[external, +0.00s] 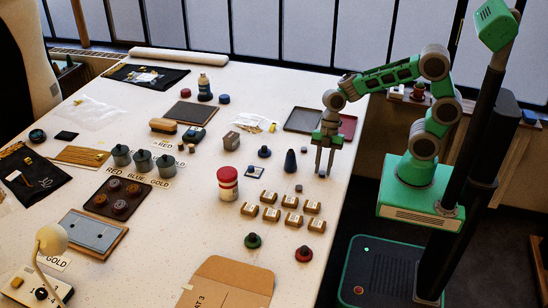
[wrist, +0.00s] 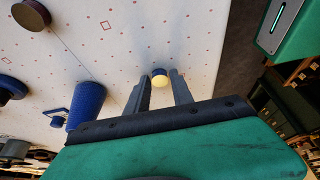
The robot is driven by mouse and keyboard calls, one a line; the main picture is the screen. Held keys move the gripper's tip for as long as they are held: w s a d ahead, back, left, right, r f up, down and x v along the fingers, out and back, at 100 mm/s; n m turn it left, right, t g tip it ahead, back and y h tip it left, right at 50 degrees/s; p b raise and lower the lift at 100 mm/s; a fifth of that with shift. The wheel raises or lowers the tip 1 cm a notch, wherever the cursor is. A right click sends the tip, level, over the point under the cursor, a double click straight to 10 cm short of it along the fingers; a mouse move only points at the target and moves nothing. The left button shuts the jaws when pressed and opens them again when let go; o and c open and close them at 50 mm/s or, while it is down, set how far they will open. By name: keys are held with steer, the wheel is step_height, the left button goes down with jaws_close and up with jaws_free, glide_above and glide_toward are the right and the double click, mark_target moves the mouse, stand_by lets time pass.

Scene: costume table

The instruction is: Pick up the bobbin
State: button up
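My gripper (external: 323,172) points straight down near the right edge of the white table in the external view. In the wrist view my gripper (wrist: 160,86) has its two dark fingers apart.
A dark blue cone (external: 290,162) stands left of my gripper; it also shows in the wrist view (wrist: 86,106). A small grey cube (external: 299,188) and several tan boxes (external: 292,202) lie nearer the camera. A tray (external: 304,120) lies behind. The table's right edge is close.

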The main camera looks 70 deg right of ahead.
jaws_close()
stand_by(0.3)
